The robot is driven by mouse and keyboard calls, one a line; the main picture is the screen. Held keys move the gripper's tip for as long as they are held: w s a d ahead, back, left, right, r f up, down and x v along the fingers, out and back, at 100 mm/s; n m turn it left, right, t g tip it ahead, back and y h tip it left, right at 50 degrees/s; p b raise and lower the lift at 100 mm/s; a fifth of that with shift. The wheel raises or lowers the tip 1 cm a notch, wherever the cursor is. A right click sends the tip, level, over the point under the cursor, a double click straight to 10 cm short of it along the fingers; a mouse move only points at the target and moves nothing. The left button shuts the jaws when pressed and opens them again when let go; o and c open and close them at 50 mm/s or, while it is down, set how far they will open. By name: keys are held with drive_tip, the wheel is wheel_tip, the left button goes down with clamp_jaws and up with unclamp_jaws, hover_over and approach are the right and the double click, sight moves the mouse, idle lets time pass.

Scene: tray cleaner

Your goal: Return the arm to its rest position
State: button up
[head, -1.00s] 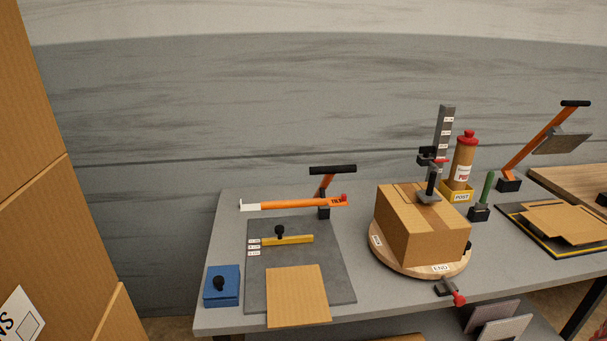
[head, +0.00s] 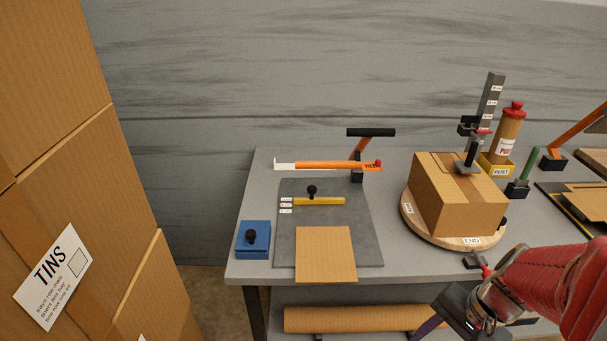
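My red arm enters the head view at the lower right, in front of the table (head: 262,200). Its end, my gripper (head: 440,318), points down and left below the table's front edge. A dark plate-like part and a purple part show there, cut by the lower picture edge. I cannot make out whether the fingers are open or shut, or whether they hold anything.
A cardboard box (head: 440,200) sits on a round wooden turntable (head: 412,226) above my arm. A blue block (head: 253,240) and a cutting mat (head: 365,245) lie left. Tall cartons (head: 60,110) fill the left side. A cardboard roll (head: 350,319) lies below the table.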

drive_tip(key=w+a+r+n+t+h, duration=0.1)
drive_tip(key=a+r+n+t+h, duration=0.1)
drive_tip(key=a+r+n, duration=0.3)
drive_tip(key=w+a+r+n+t+h, duration=0.1)
drive_tip(key=a+r+n, duration=0.4)
drive_tip(key=r, duration=0.5)
drive_tip(key=shift+w+a+r+t+h, duration=0.35)
drive_tip(key=shift+a+t, duration=0.25)
drive_tip(key=shift+t, duration=0.3)
drive_tip(key=shift+s+f, duration=0.1)
